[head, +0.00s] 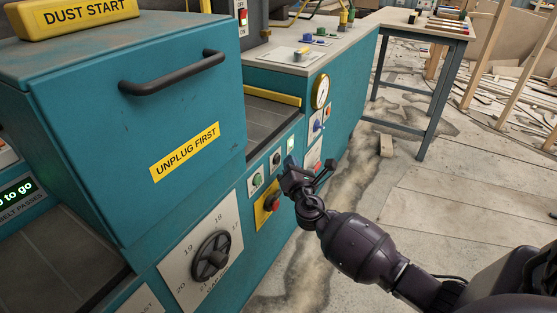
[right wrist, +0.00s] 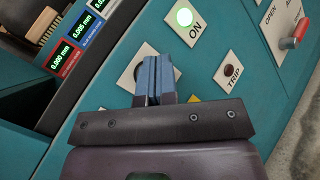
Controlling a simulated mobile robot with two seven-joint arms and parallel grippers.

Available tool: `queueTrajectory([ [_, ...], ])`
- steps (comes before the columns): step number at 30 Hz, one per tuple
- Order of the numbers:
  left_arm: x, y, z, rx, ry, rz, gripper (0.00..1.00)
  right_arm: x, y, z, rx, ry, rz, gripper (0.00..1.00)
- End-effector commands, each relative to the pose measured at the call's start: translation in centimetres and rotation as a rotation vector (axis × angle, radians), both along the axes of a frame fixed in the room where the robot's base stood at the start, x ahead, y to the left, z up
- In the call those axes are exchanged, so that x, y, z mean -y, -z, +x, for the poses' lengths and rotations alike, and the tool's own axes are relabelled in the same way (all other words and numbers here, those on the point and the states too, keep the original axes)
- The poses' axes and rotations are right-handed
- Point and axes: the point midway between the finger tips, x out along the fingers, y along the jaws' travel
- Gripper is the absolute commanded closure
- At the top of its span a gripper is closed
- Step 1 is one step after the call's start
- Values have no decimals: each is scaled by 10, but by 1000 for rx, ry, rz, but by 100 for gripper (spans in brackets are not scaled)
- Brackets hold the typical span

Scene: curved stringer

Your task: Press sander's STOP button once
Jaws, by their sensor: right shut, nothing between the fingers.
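The sander is a teal machine (head: 195,105) filling the left of the head view. On its front face, a red button on a yellow plate (head: 264,214) sits below a green button (head: 257,180) and a black button (head: 276,158). No STOP label is readable. My right gripper (head: 290,162) is shut and empty, close in front of this control panel, right of the black button. In the right wrist view its blue-grey fingers (right wrist: 153,72) are together and partly cover a white plate (right wrist: 129,77). Whether they touch the panel cannot be told. My left gripper is out of view.
A lit green ON lamp (right wrist: 184,17), a TRIP plate (right wrist: 229,75) and a red-tipped lever (right wrist: 299,32) are near my right gripper. A pressure gauge (head: 321,91) is above the panel.

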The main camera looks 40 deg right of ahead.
Motion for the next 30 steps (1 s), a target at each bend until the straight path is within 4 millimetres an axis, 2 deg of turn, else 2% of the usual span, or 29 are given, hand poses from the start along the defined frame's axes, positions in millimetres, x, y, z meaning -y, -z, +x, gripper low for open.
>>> queueTrajectory([
  [30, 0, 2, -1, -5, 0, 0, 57, -3, 0, 8, 0, 0, 0, 100],
])
